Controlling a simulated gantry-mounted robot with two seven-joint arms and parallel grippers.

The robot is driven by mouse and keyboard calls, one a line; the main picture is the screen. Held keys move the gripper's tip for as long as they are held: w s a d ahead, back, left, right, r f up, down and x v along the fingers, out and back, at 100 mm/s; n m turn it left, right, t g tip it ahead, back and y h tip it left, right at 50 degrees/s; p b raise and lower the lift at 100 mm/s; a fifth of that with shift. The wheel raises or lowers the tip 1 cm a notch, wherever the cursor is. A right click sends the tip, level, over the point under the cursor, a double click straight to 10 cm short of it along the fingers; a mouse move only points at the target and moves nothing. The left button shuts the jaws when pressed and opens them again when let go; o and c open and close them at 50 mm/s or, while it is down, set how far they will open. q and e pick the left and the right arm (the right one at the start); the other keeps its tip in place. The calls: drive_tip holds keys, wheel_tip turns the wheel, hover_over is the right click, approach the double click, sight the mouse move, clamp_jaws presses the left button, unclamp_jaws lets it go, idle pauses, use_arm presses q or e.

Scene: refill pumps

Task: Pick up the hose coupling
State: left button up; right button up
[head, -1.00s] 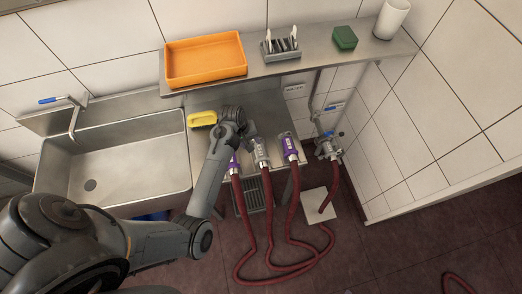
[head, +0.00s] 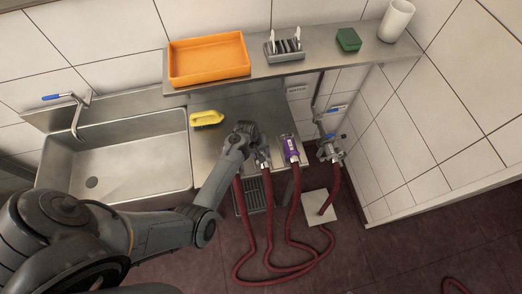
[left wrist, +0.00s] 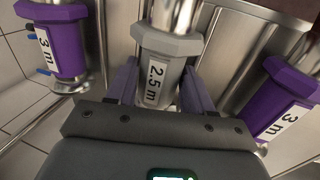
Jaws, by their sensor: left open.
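Several hose couplings stand along the steel bench. The grey coupling (left wrist: 168,47) labelled 2.5 m is in the middle of the left wrist view; it also shows, partly covered, in the head view (head: 264,158). A purple coupling (head: 291,148) labelled 3 m stands right of it; it appears at the left of the wrist view (left wrist: 64,42). Another purple 3 m coupling (left wrist: 280,103) is at the wrist view's right, hidden behind my arm in the head view. My left gripper (head: 247,130) is open, its fingers (left wrist: 160,88) on either side of the grey coupling. I cannot tell whether they touch it.
Red hoses (head: 268,225) run down to the floor. A wall valve (head: 330,148) with a hose is at the right. A yellow brush (head: 206,119) lies on the bench beside the sink (head: 120,160). The shelf above holds an orange tray (head: 208,60), a rack (head: 284,47) and a green block (head: 348,39).

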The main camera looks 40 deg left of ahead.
use_arm(q)
drive_tip(key=shift+f, duration=0.15)
clamp_jaws()
idle(0.4)
wheel_tip(320, 180, up, 10)
drive_tip(key=shift+r, duration=0.1)
idle(0.4)
